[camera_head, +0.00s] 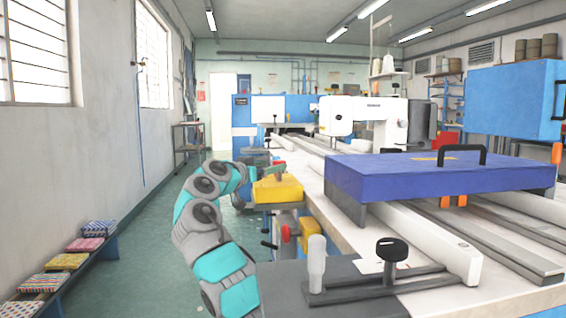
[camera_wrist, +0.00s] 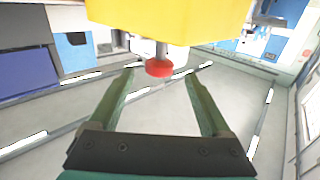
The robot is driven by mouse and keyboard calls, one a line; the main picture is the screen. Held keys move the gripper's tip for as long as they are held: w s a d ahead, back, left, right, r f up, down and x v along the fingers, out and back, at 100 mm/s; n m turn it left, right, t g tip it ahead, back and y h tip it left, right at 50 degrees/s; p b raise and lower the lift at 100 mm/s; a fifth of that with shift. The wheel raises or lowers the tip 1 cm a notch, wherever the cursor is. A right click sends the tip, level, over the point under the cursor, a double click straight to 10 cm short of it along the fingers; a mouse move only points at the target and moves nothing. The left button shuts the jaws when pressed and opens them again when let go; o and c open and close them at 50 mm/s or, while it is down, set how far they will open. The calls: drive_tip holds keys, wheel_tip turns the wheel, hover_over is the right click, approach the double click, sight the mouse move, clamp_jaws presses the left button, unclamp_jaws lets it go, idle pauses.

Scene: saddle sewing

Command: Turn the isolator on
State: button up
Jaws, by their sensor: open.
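In the wrist view a yellow housing (camera_wrist: 165,18) fills the top middle. A red round knob (camera_wrist: 159,69) on a short grey stem shows below it. My gripper (camera_wrist: 160,76) is open, and its two green fingers appear on either side of the knob. I cannot tell the depth gap or whether they touch. In the head view a yellow box (camera_head: 277,191) stands by the table's left edge. A lower yellow box (camera_head: 310,233) and a red knob (camera_head: 286,233) show beneath it. My arm's end reaches the upper box, where the fingers are hard to make out.
A blue slab with a black handle (camera_head: 430,175) sits over rails on the white table. A white upright handle (camera_head: 317,262) and a black-knobbed lever (camera_head: 391,254) stand at the near edge. A low bench (camera_head: 62,285) with cushions is left. The green aisle floor (camera_head: 140,235) is clear.

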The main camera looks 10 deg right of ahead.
sight(275, 164)
drive_tip(key=p+x, duration=0.1)
drive_tip(key=x, duration=0.3)
drive_tip(key=shift+r, duration=0.1)
drive_tip(key=shift+w+d, duration=0.4)
drive_tip(key=shift+d, duration=0.1)
drive_tip(key=shift+c, duration=0.4)
clamp_jaws()
